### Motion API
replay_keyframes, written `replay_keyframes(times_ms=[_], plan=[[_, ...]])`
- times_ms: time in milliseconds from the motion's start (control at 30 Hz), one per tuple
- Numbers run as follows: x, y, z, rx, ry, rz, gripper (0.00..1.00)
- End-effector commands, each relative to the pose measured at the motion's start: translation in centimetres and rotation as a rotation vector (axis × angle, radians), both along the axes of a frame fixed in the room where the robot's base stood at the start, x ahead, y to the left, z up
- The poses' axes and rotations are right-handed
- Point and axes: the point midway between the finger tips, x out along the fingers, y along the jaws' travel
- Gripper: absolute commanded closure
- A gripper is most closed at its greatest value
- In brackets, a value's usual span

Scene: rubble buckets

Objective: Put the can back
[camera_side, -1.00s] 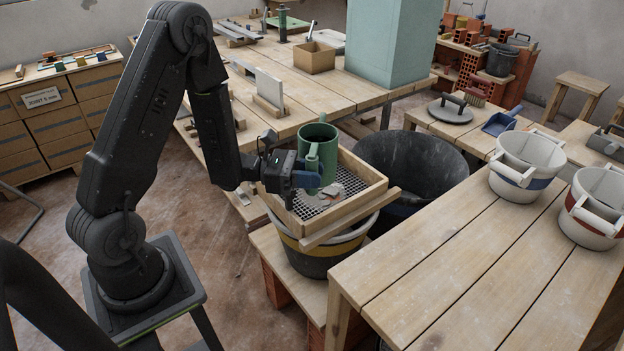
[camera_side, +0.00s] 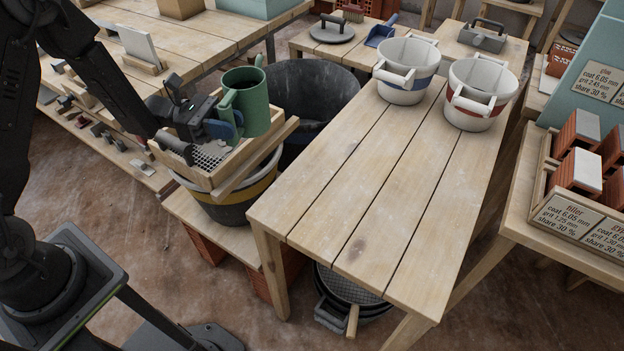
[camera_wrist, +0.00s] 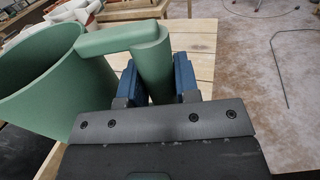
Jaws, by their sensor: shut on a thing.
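The green can (camera_side: 252,98) is a mug-like vessel with a thick side handle. It is upright and held above the wooden sieve (camera_side: 237,165) in the side view. My gripper (camera_side: 226,130) is shut on the can's handle; its blue fingers sit on both sides of the handle in the wrist view (camera_wrist: 158,80). The can's open mouth (camera_wrist: 40,65) faces up at the left of the wrist view, and I cannot see its bottom inside. The sieve rests on a dark bucket with a yellow band (camera_side: 228,212).
A large black tub (camera_side: 318,85) stands behind the sieve. The plank table (camera_side: 375,170) is mostly clear, with a blue-banded white bucket (camera_side: 405,72) and a red-banded one (camera_side: 478,95) at its far end. Labelled brick trays (camera_side: 565,215) stand at the right.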

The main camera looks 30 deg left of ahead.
Motion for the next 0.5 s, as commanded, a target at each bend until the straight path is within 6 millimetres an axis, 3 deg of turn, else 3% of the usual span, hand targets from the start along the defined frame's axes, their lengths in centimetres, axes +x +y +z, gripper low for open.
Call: replay_keyframes(times_ms=[200, 367, 500], plan=[[0.0, -2.3, -0.1, -0.001, -0.004, -0.247, 1.0], [-0.1, -3.8, -0.8, -0.004, -0.001, -0.309, 1.0], [0.1, -6.4, -2.4, -0.005, 0.001, -0.314, 1.0]])
